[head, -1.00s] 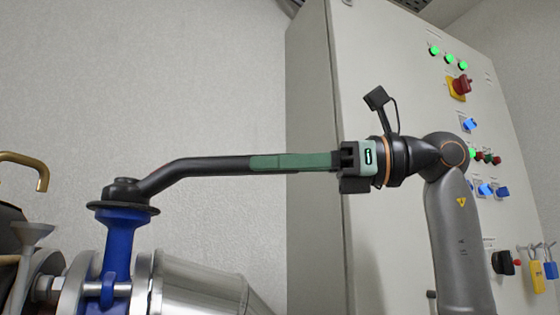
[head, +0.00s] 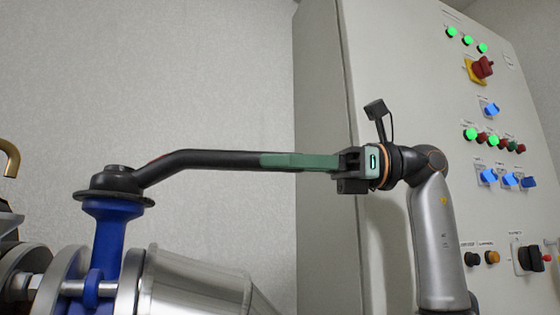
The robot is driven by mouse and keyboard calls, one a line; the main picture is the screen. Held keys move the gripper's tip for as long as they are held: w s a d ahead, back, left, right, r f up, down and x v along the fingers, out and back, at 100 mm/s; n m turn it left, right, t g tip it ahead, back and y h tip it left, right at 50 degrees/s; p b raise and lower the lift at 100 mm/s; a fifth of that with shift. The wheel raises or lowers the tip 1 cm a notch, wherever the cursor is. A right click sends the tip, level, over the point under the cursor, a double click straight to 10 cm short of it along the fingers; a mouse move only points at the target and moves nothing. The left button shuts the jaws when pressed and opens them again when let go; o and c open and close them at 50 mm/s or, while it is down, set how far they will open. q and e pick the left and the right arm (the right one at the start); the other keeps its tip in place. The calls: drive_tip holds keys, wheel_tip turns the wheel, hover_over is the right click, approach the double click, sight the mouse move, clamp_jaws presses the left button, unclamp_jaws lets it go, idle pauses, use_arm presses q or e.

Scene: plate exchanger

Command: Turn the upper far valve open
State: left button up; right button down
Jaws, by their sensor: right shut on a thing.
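The valve's long black handle (head: 215,160) runs from the blue valve stem (head: 107,235) at the left to my right gripper in the middle. A green sleeve (head: 285,160) covers the outer part of the handle. My right gripper (head: 347,168) is shut on the end of the handle, and its fingers hide the tip. The black hub (head: 115,182) sits on top of the blue stem. My left gripper is not in the view.
A tall pale control cabinet (head: 325,120) with green lamps and coloured knobs stands right behind my right arm. A metal pipe (head: 195,285) lies below the handle. A brass-coloured bent handle (head: 8,160) shows at the left edge. The wall behind is bare.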

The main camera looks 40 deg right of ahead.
drive_tip(key=shift+w+d+r, duration=0.15)
drive_tip(key=shift+w+d, duration=0.05)
drive_tip(key=shift+d, duration=0.05)
drive_tip(key=c, duration=0.6)
unclamp_jaws()
drive_tip(key=shift+v, duration=6.25)
drive_tip(key=shift+w, duration=0.1)
drive_tip(key=shift+c, duration=0.5)
